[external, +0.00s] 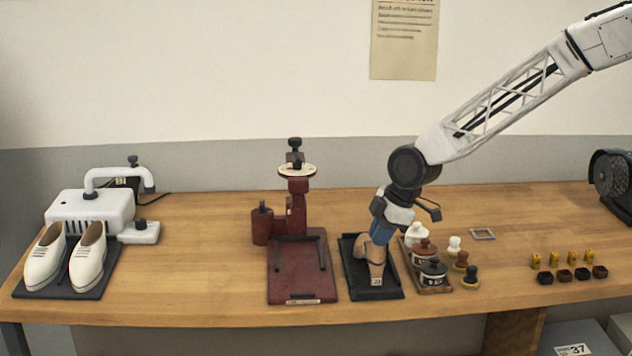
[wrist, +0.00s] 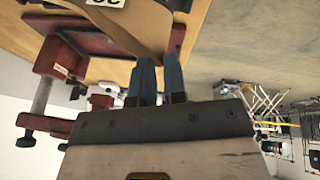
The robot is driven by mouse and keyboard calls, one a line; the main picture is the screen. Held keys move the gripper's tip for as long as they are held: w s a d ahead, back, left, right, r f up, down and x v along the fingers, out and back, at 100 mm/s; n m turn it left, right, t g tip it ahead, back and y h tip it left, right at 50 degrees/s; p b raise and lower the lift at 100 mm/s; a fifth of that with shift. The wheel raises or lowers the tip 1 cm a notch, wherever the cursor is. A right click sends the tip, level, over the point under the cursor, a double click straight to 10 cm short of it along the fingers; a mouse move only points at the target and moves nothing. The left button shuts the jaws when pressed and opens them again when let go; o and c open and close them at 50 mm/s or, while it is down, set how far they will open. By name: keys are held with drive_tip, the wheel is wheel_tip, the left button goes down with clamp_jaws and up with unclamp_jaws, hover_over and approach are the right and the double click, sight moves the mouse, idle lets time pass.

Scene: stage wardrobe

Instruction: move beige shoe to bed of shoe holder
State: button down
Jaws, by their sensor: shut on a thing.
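The beige shoe (external: 376,270) is over the black tray (external: 394,293) in the external view, with a small white label on it. I cannot tell whether it touches the tray. My gripper (external: 380,238) comes down from above and is shut on the shoe's upper part. In the wrist view the blue fingers (wrist: 160,70) meet the beige shoe (wrist: 150,22), which is cut off by the top edge. The dark red shoe holder (external: 290,200) stands left of the tray, its flat bed (external: 296,282) empty. The holder also shows in the wrist view (wrist: 62,58).
Lidded jars (external: 424,250) stand on a wooden board right of the tray, with brushes (external: 470,272) beside them. White shoes (external: 88,258) sit on a black mat by a white machine (external: 90,212) at left. Small yellow and dark blocks (external: 565,268) lie at right.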

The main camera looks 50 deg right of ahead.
drive_tip(key=shift+w+a, duration=0.15)
drive_tip(key=shift+w, duration=0.25)
idle(0.7)
idle(0.3)
drive_tip(key=c, duration=1.1)
unclamp_jaws()
drive_tip(key=shift+r, duration=0.1)
drive_tip(key=v, duration=0.7)
drive_tip(key=shift+s+r, duration=0.2)
drive_tip(key=shift+r, duration=0.1)
